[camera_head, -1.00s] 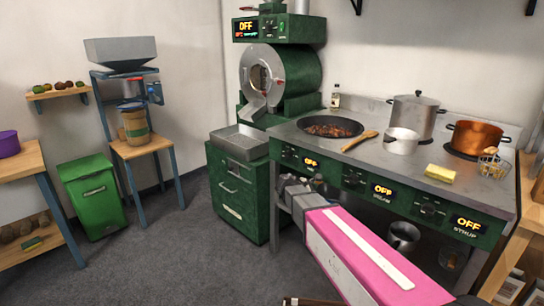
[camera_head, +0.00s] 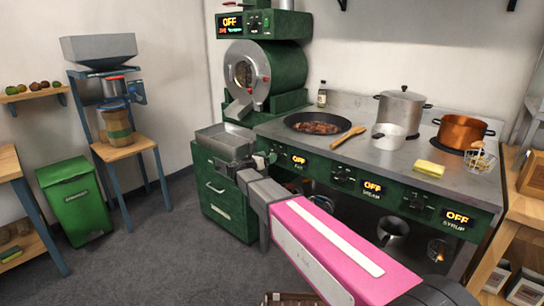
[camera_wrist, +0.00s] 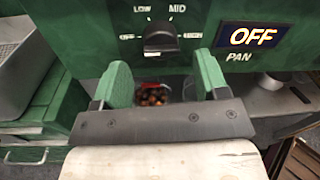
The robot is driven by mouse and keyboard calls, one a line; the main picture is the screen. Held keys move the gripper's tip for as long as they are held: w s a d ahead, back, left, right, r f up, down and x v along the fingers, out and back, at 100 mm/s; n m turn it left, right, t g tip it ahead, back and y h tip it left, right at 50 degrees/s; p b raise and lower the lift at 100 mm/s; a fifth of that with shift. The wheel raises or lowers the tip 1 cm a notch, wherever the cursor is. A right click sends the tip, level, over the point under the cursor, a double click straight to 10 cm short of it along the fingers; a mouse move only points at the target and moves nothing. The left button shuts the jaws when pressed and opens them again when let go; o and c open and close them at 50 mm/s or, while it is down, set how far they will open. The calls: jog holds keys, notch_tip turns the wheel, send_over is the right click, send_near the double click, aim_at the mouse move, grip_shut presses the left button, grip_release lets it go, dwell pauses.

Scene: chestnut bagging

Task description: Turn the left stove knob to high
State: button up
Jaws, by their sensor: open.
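The left stove knob (camera_wrist: 160,38) is a dark knob on the green front panel, just beyond my fingers in the wrist view. LOW, MID and HIGH marks surround it. The PAN display (camera_wrist: 252,37) beside it reads OFF; it also shows in the head view (camera_head: 299,160). My gripper (camera_wrist: 162,76) has two green fingers spread apart, with nothing between them, below the knob in the picture and apart from it. In the head view my gripper (camera_head: 262,160) is at the stove's left front corner and hides part of the knob area.
A pan of chestnuts (camera_head: 318,123), a wooden spoon (camera_head: 348,137), pots and a yellow sponge (camera_head: 429,168) are on the stove (camera_head: 385,155). The STEAM and SYRUP displays also read OFF. A metal tray (camera_head: 225,140) on a green cabinet is close to my gripper's left.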

jog(key=shift+x, duration=1.8)
jog(key=c, duration=0.9)
